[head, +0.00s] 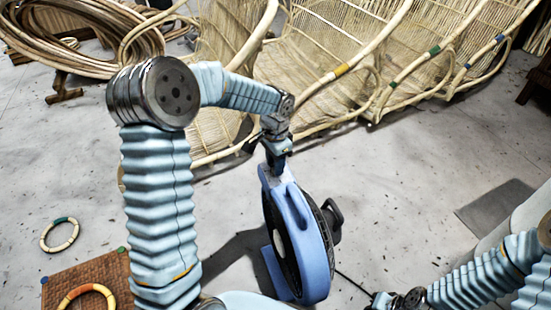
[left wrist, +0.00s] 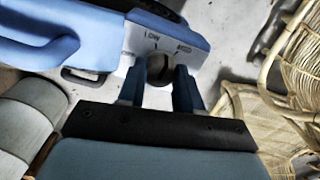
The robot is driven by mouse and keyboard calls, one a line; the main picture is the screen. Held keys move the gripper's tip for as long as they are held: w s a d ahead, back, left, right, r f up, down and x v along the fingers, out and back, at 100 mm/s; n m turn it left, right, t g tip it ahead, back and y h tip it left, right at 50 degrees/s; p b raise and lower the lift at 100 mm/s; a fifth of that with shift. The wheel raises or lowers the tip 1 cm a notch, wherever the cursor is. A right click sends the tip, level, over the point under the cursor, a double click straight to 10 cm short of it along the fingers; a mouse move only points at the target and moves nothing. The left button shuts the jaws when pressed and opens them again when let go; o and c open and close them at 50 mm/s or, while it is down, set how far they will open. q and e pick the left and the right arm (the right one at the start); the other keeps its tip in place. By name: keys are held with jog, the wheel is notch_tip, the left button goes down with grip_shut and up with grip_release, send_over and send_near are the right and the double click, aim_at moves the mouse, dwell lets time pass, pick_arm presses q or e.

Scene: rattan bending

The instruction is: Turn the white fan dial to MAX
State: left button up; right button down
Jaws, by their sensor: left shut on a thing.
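A blue fan (head: 312,250) stands on the floor below the middle of the head view, with a pale control panel at its top. In the left wrist view the panel (left wrist: 196,52) shows the labels LOW and MED, with another partly hidden at its left; I see no MAX label. The round dial (left wrist: 158,66) sits between the two fingertips of my left gripper (left wrist: 160,84), which is shut on it. In the head view my left gripper (head: 277,150) reaches down to the fan's top and hides the dial. My right gripper (head: 398,300) is small at the bottom edge, its jaws unclear.
Large rattan chairs (head: 330,62) stand close behind the fan. Rattan coils (head: 75,38) lie at the upper left. A woven mat (head: 62,283) with a ring is at the lower left. A grey mat (head: 497,207) lies at the right. A dark cord runs right from the fan.

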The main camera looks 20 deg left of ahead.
pick_arm(q)
jog(key=m+p, duration=0.2)
jog(key=m, duration=0.2)
jog(key=shift+r+m, duration=0.15)
jog(key=shift+m, duration=0.15)
jog(key=m+p, duration=0.2)
jog(key=m, duration=0.2)
jog(key=shift+w+a+m, duration=0.1)
jog(key=shift+m, duration=0.2)
jog(key=m+p, duration=0.3)
jog(key=m, duration=0.2)
jog(key=shift+w, duration=0.1)
jog(key=shift+m+p, duration=0.6)
jog(key=shift+m, duration=0.7)
pick_arm(e)
notch_tip(320, 180, up, 8)
jog(key=a, duration=0.2)
jog(key=shift+s+a+r, duration=0.15)
jog(key=shift+s+r, duration=0.05)
jog(key=shift+s, duration=0.25)
pick_arm(q)
jog(key=o, duration=1)
jog(key=shift+o, duration=0.2)
